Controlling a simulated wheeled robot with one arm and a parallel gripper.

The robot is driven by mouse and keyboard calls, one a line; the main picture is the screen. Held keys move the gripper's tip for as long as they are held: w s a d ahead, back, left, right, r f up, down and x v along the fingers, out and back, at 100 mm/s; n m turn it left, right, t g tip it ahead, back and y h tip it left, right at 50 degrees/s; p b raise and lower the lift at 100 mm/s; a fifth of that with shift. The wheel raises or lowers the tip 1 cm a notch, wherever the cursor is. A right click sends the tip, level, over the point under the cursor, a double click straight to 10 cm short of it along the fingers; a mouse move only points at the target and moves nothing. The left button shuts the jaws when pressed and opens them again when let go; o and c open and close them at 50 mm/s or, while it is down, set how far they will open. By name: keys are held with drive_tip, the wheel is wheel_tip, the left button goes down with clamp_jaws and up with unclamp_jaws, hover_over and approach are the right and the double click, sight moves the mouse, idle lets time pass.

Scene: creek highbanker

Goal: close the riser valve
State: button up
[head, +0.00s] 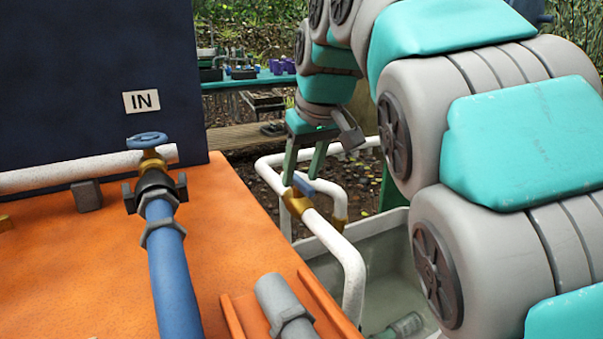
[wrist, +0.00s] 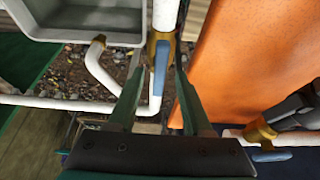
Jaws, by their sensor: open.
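The riser valve is a brass body (head: 296,202) with a blue lever (head: 303,184), set in white pipe beside the orange deck. In the wrist view its brass body (wrist: 161,40) is at top centre, and the lever (wrist: 158,70) lies roughly along the line of the pipe. My gripper (head: 301,176) is open, pointing down just above the lever. In the wrist view the two green fingers of my gripper (wrist: 160,72) stand either side of the lever, with a gap visible on both sides. I cannot tell exactly how far the fingertips reach down past it.
White pipe (head: 345,262) bends down near a grey tub (head: 385,240). A teal table (head: 250,82) stands behind.

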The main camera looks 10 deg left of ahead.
drive_tip(key=shift+f, duration=0.2)
drive_tip(key=shift+c, duration=0.3)
clamp_jaws()
